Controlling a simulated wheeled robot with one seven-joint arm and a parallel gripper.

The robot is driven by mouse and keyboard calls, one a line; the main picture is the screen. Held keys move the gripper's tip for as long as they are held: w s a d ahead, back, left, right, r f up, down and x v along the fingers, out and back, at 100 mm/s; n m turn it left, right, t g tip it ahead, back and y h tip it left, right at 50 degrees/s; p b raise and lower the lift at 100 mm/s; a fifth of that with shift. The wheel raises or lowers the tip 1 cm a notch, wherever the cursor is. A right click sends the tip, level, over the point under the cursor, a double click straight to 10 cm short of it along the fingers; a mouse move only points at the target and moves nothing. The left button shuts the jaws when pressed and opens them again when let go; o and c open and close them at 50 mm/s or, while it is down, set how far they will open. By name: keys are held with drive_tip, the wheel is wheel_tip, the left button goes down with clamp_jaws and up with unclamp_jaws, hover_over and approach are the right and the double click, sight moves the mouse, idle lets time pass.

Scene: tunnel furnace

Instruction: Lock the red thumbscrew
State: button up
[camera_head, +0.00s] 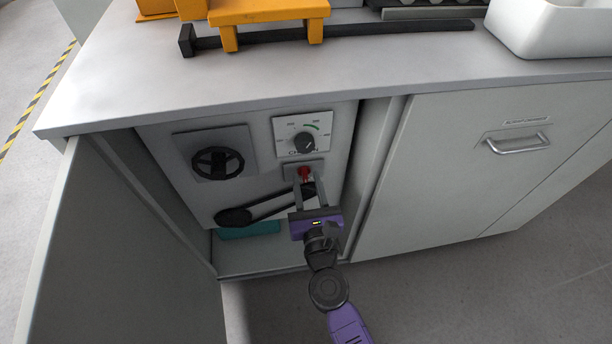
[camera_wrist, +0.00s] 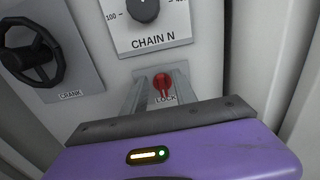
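The red thumbscrew (camera_head: 304,172) sits on a small grey plate in the open cabinet, below the dial. In the wrist view the red thumbscrew (camera_wrist: 162,82) is above the word LOCK, with its narrow grip pointing down. My gripper (camera_head: 305,182) reaches toward it from below. In the wrist view the fingers of my gripper (camera_wrist: 161,84) stand apart on either side of the thumbscrew, with a visible gap beside it. I cannot tell whether the fingertips reach past its front.
A dial marked CHAIN (camera_head: 304,141) is just above. A black handwheel marked CRANK (camera_head: 217,162) is to the left. A black lever-like part (camera_head: 262,207) lies low behind my gripper. An open door (camera_head: 110,245) stands at left, and a closed panel (camera_head: 440,180) at right.

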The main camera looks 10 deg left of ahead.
drive_tip(key=shift+x, duration=1)
drive_tip(key=shift+c, duration=0.2)
clamp_jaws()
